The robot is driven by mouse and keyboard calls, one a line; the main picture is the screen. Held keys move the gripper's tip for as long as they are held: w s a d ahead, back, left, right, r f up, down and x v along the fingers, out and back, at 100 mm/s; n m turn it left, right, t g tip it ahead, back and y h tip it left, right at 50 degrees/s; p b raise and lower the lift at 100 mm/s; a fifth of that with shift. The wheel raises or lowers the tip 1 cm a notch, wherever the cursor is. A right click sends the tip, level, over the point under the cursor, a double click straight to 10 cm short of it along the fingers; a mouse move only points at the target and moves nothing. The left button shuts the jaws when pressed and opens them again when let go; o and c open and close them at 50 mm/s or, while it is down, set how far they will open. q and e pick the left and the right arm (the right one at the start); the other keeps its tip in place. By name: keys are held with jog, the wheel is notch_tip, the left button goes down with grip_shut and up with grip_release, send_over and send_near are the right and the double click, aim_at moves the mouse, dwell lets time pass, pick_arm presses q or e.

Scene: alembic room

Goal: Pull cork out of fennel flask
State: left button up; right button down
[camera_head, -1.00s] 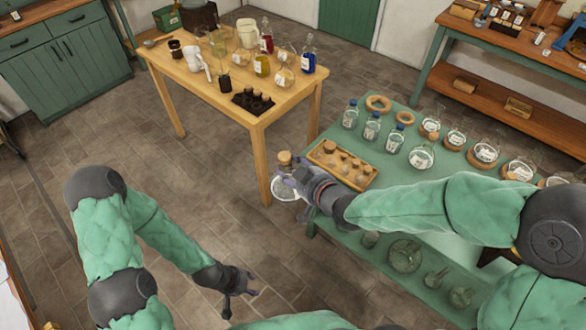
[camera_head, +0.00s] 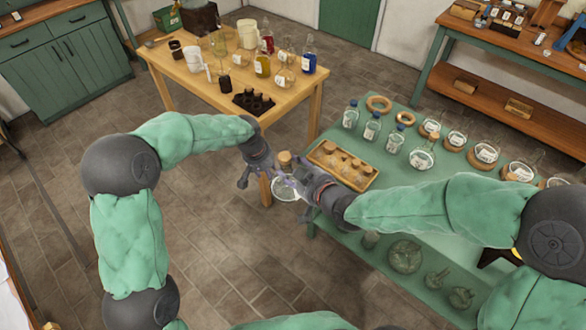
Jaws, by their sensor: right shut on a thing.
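A small clear glass flask (camera_head: 284,190) with a white label hangs in the air between the wooden table and the green table. A brown cork (camera_head: 285,158) sits upright in its neck. I cannot read the label to tell whether it says fennel. My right gripper (camera_head: 294,183) is shut on the flask from the right and hides part of it. My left gripper (camera_head: 257,178) is just left of the flask with its fingers spread. It looks open and empty, apart from the cork.
The green table (camera_head: 450,192) on the right holds a wooden tray (camera_head: 333,170) of corks, blue-capped bottles (camera_head: 372,126) and several flasks on cork rings. The wooden table (camera_head: 190,82) behind holds jars and bottles. Its near leg stands close behind my grippers.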

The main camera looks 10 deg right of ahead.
pick_arm(q)
jog(key=d+r+n+y, duration=0.1)
jog(key=d+r, duration=0.3)
jog(key=r, duration=1.1)
jog(key=n+g+y, duration=0.1)
jog(key=n+g, duration=0.1)
jog(key=n, duration=0.1)
send_near(285, 155)
jog(key=shift+s+d, duration=0.1)
jog(key=shift+s, duration=0.05)
jog(key=shift+f, duration=4.4)
grip_shut()
jog(key=shift+r, duration=2.3)
